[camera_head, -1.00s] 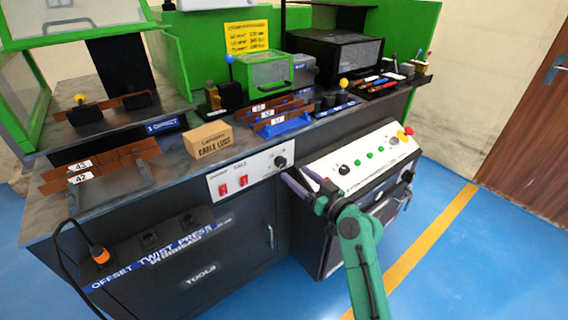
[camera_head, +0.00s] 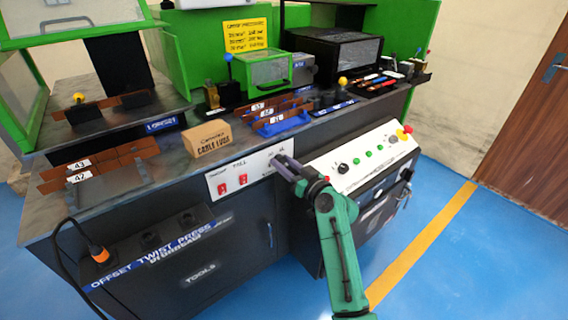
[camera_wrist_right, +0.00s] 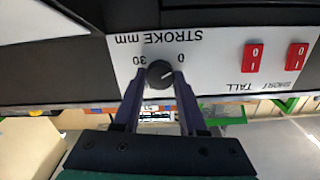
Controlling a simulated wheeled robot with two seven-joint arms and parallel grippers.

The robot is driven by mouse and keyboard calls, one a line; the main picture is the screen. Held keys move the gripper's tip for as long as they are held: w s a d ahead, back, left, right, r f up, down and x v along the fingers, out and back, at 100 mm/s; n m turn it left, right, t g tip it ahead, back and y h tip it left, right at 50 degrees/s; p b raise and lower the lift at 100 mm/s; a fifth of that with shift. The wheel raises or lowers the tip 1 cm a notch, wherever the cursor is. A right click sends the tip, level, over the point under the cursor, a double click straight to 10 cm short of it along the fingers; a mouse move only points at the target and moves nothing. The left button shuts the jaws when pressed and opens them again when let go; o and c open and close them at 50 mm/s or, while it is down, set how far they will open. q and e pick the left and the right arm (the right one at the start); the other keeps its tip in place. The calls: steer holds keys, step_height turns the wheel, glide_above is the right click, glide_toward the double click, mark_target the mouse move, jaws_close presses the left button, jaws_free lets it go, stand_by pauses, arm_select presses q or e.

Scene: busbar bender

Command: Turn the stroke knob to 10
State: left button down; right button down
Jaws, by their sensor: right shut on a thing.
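The stroke knob (camera_wrist_right: 159,73) is a small round black knob on a white panel lettered STROKE mm, which shows upside down in the right wrist view. A 0 stands on its right there and a 30 on its left. A pale pointer mark on it points right, towards the 0 side. My right gripper (camera_wrist_right: 158,82) has one finger on each side of the knob and is shut on it. In the head view my right gripper (camera_head: 283,163) is at the right end of the white switch panel (camera_head: 240,174) and hides the knob. My left gripper is out of view.
Two red switches (camera_wrist_right: 253,57) labelled TALL and SHORT sit on the same panel. A second control panel with green buttons (camera_head: 368,153) and a red stop button (camera_head: 405,130) lies right of my arm. A cable lug box (camera_head: 208,139) stands on the bench above.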

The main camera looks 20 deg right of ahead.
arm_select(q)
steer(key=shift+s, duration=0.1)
arm_select(e)
steer(key=shift+m+p, duration=0.6)
steer(key=shift+m, duration=0.4)
steer(key=m+p, duration=0.4)
steer(key=m, duration=0.5)
steer(key=shift+d, duration=0.1)
steer(key=m+p, duration=0.1)
steer(key=m, duration=0.1)
steer(key=shift+m, duration=0.3)
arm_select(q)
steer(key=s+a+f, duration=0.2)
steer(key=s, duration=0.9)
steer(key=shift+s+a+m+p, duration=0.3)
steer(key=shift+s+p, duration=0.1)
arm_select(e)
steer(key=shift+f+m, duration=0.1)
steer(key=shift+m, duration=1)
steer(key=shift+c, duration=2.2)
jaws_free()
